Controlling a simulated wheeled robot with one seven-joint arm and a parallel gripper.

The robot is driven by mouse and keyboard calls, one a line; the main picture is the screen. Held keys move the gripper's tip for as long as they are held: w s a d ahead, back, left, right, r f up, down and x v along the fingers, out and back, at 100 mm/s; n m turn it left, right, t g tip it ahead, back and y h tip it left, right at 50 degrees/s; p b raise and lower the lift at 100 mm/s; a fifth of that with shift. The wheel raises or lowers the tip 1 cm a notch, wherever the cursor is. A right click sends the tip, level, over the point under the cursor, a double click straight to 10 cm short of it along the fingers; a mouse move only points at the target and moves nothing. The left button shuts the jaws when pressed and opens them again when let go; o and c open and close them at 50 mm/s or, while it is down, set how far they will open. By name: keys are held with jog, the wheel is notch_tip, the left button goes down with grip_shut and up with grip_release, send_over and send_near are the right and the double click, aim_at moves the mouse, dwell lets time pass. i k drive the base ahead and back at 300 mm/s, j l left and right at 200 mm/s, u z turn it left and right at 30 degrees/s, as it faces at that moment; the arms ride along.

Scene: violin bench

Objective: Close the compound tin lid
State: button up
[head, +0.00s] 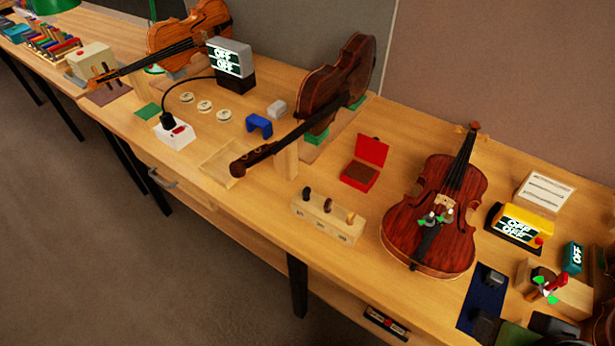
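The compound tin (359,175) is a small red box on the bench, in the middle right of the head view. Its red lid (372,150) stands raised at the back edge, so the tin is open. A brown filling shows inside. The tin sits between the tilted violin on its left and the upright-facing red-brown violin on its right. I cannot make out my gripper in this view. Nothing is seen touching the tin or its lid.
A wooden block with several knobs (328,220) stands in front of the tin. A violin (432,235) lies to its right, and another violin (335,75) leans behind left. Dark shapes crowd the bottom right corner. Bare bench surrounds the tin.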

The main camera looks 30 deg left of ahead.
aim_at(372, 151)
jog(key=u, duration=0.95)
jog(key=i+j+z, duration=0.2)
jog(key=j+z, duration=0.2)
jog(key=j, duration=0.15)
jog(key=i, duration=0.45)
